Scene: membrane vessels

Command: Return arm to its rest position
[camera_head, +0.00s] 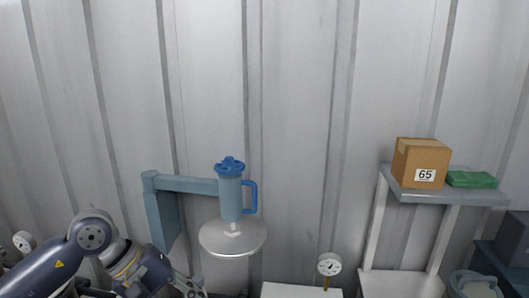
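My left arm (85,240) comes in from the lower left and bends down at an elbow. Its gripper (190,287) is at the bottom edge, partly cut off, below and left of a round metal lid (232,237). It is too small and cropped to tell whether its fingers are open or shut. I see nothing clearly held in it. My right arm and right gripper are not in view.
A blue handled vessel (230,195) stands over the lid, by a blue-grey bracket (185,184). A gauge (329,264) stands at the bottom centre.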

